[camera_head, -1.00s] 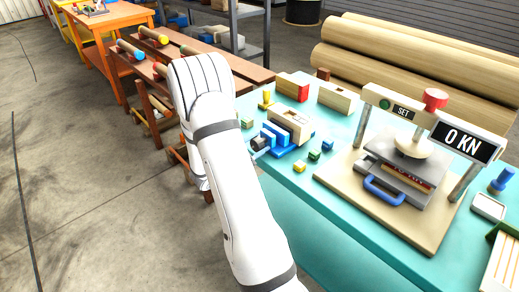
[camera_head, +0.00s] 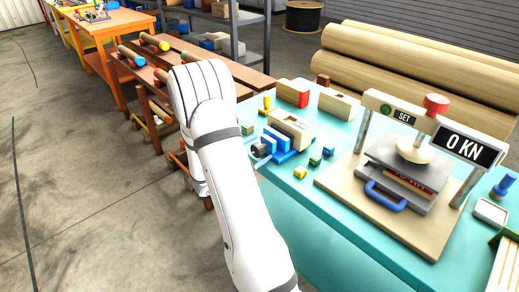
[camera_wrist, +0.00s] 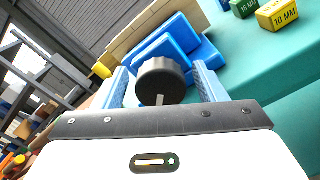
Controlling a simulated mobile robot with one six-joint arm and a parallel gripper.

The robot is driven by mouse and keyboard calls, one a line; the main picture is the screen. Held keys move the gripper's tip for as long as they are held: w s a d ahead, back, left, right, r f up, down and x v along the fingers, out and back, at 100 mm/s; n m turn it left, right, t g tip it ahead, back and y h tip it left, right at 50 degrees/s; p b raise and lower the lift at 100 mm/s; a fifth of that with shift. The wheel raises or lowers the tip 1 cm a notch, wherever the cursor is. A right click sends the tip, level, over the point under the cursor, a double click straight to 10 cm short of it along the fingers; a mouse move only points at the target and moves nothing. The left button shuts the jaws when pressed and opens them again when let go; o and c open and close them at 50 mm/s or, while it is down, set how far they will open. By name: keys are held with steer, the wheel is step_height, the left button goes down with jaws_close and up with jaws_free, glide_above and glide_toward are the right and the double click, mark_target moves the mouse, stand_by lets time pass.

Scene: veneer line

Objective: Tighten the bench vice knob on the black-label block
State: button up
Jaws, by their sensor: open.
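The blue bench vice (camera_head: 284,147) stands on the teal bench, with a beige wooden block (camera_head: 291,127) at its jaws. Its black knob (camera_head: 258,150) faces my arm. In the wrist view the black knob (camera_wrist: 161,80), with a pale pointer mark, sits between the two light-blue fingers of my gripper (camera_wrist: 160,72). The fingers are open, with a visible gap on each side of the knob. The blue vice (camera_wrist: 170,45) and the pale block (camera_wrist: 135,32) show behind the knob. I cannot make out a black label on the block. My arm hides most of the gripper in the head view.
Small coloured blocks, one yellow (camera_head: 300,172) and one green (camera_head: 315,161), lie right of the vice. A beige block (camera_head: 338,103) and a red-ended block (camera_head: 294,92) lie behind. A press (camera_head: 410,165) reading "0 KN" stands at right.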

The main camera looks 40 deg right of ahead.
steer(key=a, duration=0.7)
steer(key=shift+s+a, duration=0.3)
steer(key=shift+a, duration=0.1)
